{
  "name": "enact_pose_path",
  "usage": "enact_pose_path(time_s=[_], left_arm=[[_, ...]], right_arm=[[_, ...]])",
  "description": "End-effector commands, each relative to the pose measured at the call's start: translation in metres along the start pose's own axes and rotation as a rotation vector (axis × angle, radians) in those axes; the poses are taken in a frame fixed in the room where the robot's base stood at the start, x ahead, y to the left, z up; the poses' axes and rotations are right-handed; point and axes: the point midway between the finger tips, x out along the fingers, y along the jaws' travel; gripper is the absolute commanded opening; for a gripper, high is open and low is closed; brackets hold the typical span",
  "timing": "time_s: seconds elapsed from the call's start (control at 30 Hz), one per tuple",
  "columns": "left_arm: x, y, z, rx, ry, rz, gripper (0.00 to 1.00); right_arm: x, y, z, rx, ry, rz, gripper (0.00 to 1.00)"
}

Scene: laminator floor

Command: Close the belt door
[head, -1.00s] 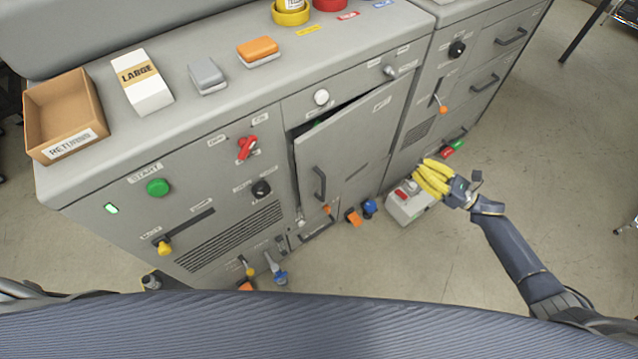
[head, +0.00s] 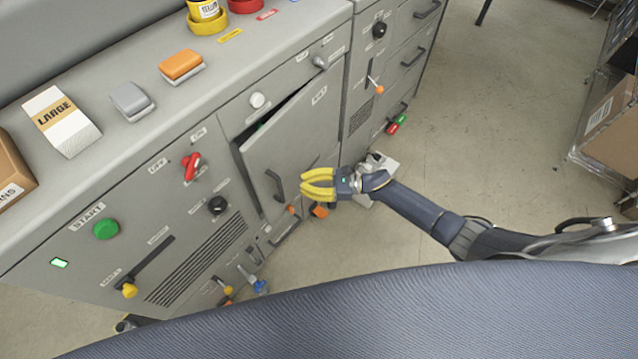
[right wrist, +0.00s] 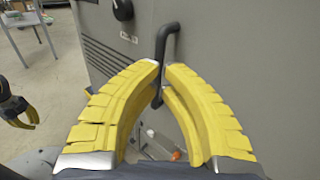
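The grey belt door (head: 293,138) in the machine front stands slightly ajar, with a dark gap along its top and left edges. Its dark bar handle (head: 275,186) is on the lower left of the panel. In the right wrist view the handle (right wrist: 164,48) shows beyond and between the fingertips, which are a small gap apart. My left gripper (right wrist: 27,118) shows small at the left edge there, its fingers apart; it is outside the head view.
Left of the door are a red switch (head: 191,166), a black knob (head: 217,205) and a green button (head: 106,229). Orange and blue-handled levers sit low on the machine.

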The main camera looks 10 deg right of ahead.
Motion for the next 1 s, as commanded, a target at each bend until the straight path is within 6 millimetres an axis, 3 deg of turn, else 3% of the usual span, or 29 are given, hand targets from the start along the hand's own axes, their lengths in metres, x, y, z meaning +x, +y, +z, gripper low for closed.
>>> enact_pose_path(time_s=[0.2,0.4,1.0], left_arm=[[0.0,0.0,0.0,0.0,0.001,0.0,0.0],[0.0,0.001,-0.001,0.0,0.001,0.001,0.0],[0.0,0.001,-0.001,0.0,0.002,0.0,0.0]], right_arm=[[0.031,0.0,0.0,0.001,-0.001,0.001,0.0],[0.047,0.0,0.0,0.0,0.0,0.0,0.0],[0.052,-0.001,0.0,0.001,0.0,-0.003,0.0]])
